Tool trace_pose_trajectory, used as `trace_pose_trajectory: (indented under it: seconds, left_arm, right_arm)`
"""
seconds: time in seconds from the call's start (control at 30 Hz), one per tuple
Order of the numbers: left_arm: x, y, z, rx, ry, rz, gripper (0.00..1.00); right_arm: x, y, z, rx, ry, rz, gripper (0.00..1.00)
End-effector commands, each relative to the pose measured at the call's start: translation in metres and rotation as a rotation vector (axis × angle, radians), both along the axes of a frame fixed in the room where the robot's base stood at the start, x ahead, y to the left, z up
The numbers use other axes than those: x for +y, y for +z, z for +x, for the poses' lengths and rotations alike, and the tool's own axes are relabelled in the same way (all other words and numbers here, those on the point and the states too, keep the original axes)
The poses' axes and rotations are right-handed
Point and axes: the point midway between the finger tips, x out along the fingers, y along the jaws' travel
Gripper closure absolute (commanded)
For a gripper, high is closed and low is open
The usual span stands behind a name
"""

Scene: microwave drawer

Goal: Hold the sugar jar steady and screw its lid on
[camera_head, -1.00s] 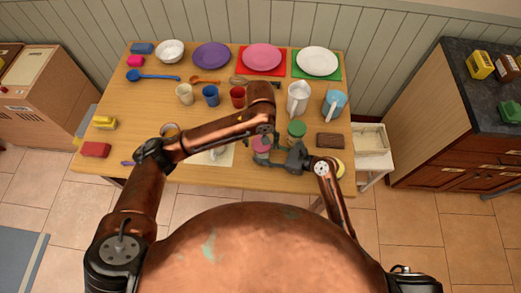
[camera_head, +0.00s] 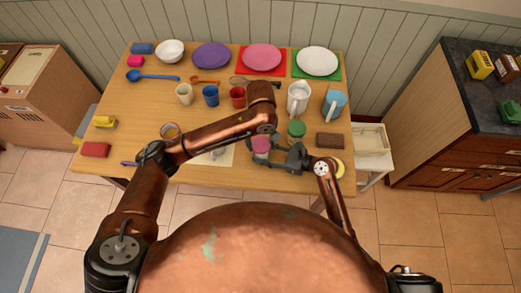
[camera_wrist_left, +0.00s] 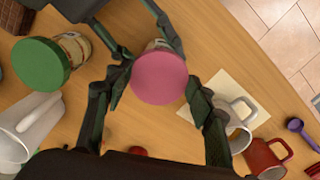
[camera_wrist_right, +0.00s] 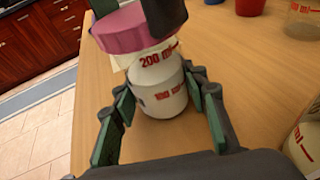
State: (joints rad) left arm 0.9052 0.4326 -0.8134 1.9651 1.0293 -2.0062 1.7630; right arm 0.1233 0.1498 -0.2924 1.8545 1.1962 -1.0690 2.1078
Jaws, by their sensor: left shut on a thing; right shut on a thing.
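The sugar jar (camera_wrist_right: 160,88) is clear with red volume marks and pale contents, and stands upright on the table. Its pink lid (camera_head: 261,145) sits on its top and looks slightly tilted in the right wrist view (camera_wrist_right: 133,28); whether the threads are engaged is hidden. My left gripper (camera_wrist_left: 156,88) is shut on the lid from above, with a finger on either side of its rim. My right gripper (camera_wrist_right: 163,112) is shut on the jar body from the side, below the lid.
A green-lidded jar (camera_head: 296,129) stands close by, with a white pitcher (camera_head: 298,97) behind it. A brown block (camera_head: 330,140) lies to the right. A white mug (camera_wrist_left: 238,112) stands on a pale sheet to the left. Cups and plates fill the far table.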

Motion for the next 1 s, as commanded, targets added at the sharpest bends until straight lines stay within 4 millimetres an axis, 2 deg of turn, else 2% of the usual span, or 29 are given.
trace_pose_trajectory:
  seconds: [0.23, 0.37, 0.63, 0.9, 0.93, 1.0]
  left_arm:
    - [0.0044, -0.0022, -0.001, 0.006, 0.002, 0.012, 0.8]
    - [0.0054, -0.0024, -0.0008, 0.006, -0.043, 0.015, 0.8]
    - [0.0062, -0.0031, -0.0013, 0.009, -0.36, 0.016, 0.8]
    - [0.006, -0.0039, -0.0019, 0.012, -0.4, 0.014, 0.8]
    - [0.006, -0.0039, -0.002, 0.012, -0.4, 0.014, 0.49]
    - [0.0059, -0.0039, -0.0019, 0.011, -0.399, 0.015, 0.44]
  right_arm:
    - [-0.0047, 0.001, 0.0043, -0.003, -0.013, -0.001, 1.0]
    - [-0.0055, 0.0009, 0.005, -0.003, -0.015, -0.001, 1.0]
    - [-0.0066, 0.001, 0.0058, -0.005, -0.017, -0.003, 1.0]
    - [-0.0068, 0.0009, 0.0062, -0.007, -0.018, -0.004, 1.0]
    - [-0.0069, 0.001, 0.0063, -0.007, -0.019, -0.004, 1.0]
    - [-0.0067, 0.001, 0.0062, -0.007, -0.018, -0.004, 1.0]
